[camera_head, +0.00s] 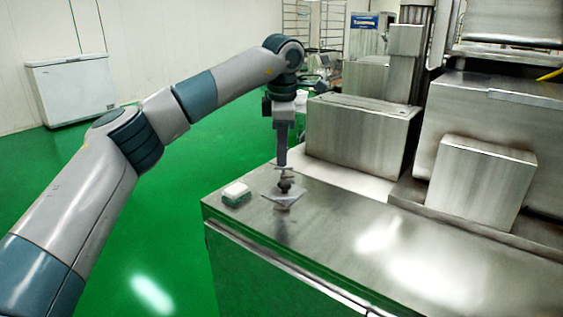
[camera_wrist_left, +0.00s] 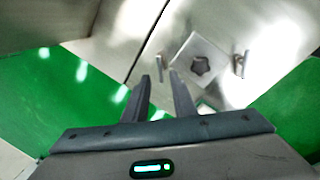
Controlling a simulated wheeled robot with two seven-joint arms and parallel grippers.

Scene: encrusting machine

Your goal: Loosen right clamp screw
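A square metal plate (camera_head: 282,197) with a dark knob (camera_head: 285,184) on its middle sits near the left end of the steel table. The plate (camera_wrist_left: 190,50) and its dark star-shaped knob (camera_wrist_left: 201,65) also show in the left wrist view. A small metal pin stands on each side, one at the right (camera_wrist_left: 240,65) and one at the left (camera_wrist_left: 160,66); which is the right clamp screw I cannot tell. My left gripper (camera_head: 281,163) points down just above the clamp. In the wrist view its fingers (camera_wrist_left: 160,76) are apart with nothing held between them. My right gripper is not in view.
Steel machine housings (camera_head: 360,135) and a box (camera_head: 482,182) stand behind and to the right. The front table top (camera_head: 400,245) is clear. A white chest (camera_head: 72,90) stands far back left.

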